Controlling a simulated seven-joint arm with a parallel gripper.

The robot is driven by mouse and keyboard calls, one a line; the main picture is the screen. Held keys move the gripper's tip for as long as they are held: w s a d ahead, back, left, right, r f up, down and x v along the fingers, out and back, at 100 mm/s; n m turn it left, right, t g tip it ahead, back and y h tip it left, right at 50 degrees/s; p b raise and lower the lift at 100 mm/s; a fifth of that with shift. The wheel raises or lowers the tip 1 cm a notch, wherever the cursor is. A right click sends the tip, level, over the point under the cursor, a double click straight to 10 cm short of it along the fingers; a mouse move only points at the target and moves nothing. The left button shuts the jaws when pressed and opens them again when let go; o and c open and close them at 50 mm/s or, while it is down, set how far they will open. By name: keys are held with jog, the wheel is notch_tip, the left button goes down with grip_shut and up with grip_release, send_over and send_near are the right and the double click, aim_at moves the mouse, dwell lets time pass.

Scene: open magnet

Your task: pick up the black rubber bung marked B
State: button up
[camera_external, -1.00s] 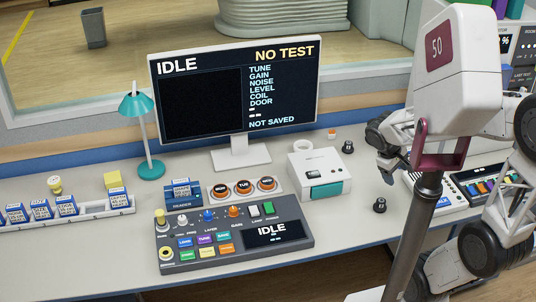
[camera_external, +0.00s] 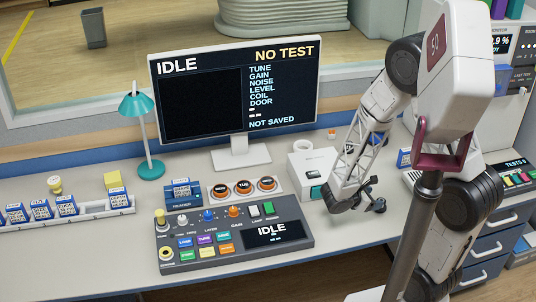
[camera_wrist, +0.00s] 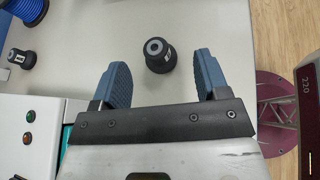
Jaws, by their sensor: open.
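A black rubber bung (camera_wrist: 158,57) stands on the pale bench in the wrist view, between and slightly beyond the fingertips of my gripper (camera_wrist: 163,68). The fingers are open, one on each side of it, with gaps and no visible contact. It has a small white mark on its side, but I cannot read the letter. A second black bung (camera_wrist: 20,58) stands at the far left of the wrist view, with a white mark I cannot read. In the external view my gripper (camera_external: 362,197) is low over the bench, right of the console.
A white box with a teal front (camera_external: 306,172) stands left of my gripper. The grey console (camera_external: 235,235) is farther left. In the wrist view a blue coiled item (camera_wrist: 28,10) is at top left, and the bench edge is just right of the gripper, with floor beyond.

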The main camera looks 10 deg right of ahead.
jog(key=shift+w+a+f+n+t, duration=0.15)
jog(key=shift+f+n+t, duration=0.1)
jog(key=shift+f+n, duration=0.15)
jog(key=shift+w+a+f+n+t, duration=0.1)
jog(key=shift+a+f+n+t, duration=0.1)
jog(key=shift+f+n+t, duration=0.25)
jog(key=shift+w+a+f+n+t, duration=0.15)
jog(key=shift+f+n, duration=0.1)
jog(key=shift+f, duration=0.25)
jog(key=shift+d, duration=0.1)
jog(key=shift+x, duration=1.2)
jog(key=shift+x, duration=2.55)
jog(key=shift+s+d, duration=0.15)
jog(key=c, duration=1)
